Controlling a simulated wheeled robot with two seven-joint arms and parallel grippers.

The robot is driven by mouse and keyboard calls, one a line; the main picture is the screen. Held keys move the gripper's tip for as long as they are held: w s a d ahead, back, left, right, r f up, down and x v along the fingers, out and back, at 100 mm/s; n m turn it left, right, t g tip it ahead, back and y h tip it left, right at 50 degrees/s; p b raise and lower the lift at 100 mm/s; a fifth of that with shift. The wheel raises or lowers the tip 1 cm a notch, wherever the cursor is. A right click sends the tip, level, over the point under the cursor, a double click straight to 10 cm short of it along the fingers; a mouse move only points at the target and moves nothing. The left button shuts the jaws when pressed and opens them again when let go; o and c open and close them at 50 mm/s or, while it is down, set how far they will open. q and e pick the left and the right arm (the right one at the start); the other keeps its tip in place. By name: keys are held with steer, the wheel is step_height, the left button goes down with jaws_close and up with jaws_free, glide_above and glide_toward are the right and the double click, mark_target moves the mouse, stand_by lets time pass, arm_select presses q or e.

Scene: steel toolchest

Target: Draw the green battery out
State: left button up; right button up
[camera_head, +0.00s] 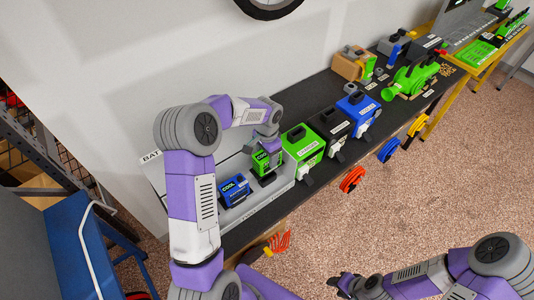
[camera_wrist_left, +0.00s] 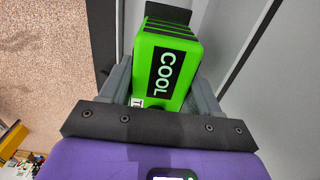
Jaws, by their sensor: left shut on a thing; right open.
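The green battery (camera_head: 264,163), with a black "COOL" label, is at the grey battery rack (camera_head: 283,186) on the dark bench. My left gripper (camera_head: 268,146) comes down on it from above and is shut on it. In the left wrist view the green battery (camera_wrist_left: 170,62) sits between the two grey fingers of my left gripper (camera_wrist_left: 162,78). A dark part shows at its far end. I cannot tell whether its base still touches the rack. My right gripper (camera_head: 341,284) is open and empty, low over the floor, away from the bench.
A blue battery (camera_head: 234,191), also labelled "COOL", stands left of the green one. A green charger (camera_head: 302,145) stands close on the right, then black (camera_head: 333,128) and blue (camera_head: 357,109) units. A white wall (camera_head: 120,90) rises behind the bench. Coloured coils hang along its front.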

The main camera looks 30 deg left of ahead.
arm_select(q)
steer(key=shift+f, duration=0.5)
steer(key=shift+f+b, duration=1.8)
steer(key=shift+f, duration=0.55)
stand_by(1.0)
steer(key=o, duration=1.6)
step_height(320, 180, up, 8)
steer(key=shift+f+p, duration=0.15)
steer(key=shift+p, duration=0.35)
